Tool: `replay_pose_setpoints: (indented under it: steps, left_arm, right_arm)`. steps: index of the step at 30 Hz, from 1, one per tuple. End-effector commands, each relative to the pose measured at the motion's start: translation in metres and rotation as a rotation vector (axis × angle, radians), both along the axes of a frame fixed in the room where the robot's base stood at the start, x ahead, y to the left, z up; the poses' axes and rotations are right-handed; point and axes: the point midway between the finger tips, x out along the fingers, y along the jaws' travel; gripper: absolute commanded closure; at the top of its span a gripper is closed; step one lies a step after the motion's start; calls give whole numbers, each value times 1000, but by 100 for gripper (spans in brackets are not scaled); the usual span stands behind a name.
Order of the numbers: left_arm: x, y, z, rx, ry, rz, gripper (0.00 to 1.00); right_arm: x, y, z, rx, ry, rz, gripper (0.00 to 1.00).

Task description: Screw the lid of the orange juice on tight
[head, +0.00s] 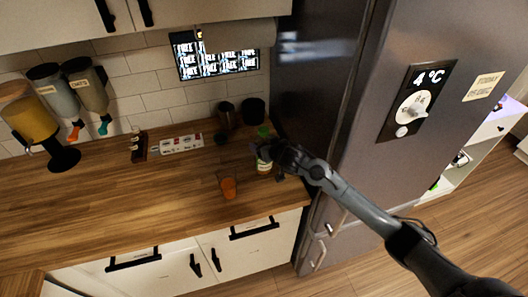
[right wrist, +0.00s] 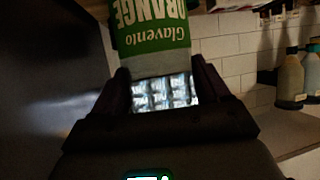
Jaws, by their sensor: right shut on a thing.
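The orange juice bottle (head: 264,162) stands near the right end of the wooden counter, beside the fridge. In the right wrist view, the bottle's green and white label (right wrist: 152,35) shows upside down between the two fingers (right wrist: 162,72). The lid is out of that view. My left gripper is not in view.
Dark canisters (head: 253,111) stand behind. The grey fridge (head: 345,100) rises close on the right. Dispensers (head: 88,85) hang at left. The counter's left front is clear.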

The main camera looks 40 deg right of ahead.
Motion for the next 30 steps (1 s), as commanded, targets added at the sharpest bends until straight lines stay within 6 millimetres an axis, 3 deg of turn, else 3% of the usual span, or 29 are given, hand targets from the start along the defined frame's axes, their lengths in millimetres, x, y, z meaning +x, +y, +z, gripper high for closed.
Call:
replay_pose_setpoints:
  steps: [12,25,26,30]
  left_arm:
    - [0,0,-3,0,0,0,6]
    - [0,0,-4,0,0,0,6]
    - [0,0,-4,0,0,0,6]
    - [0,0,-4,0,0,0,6]
  right_arm:
    - [0,-1,-34,-1,-3,0,100]
    - [0,0,-39,0,-3,0,100]
    - [0,0,-41,0,1,-1,23]
    - [0,0,-41,-1,1,0,2]
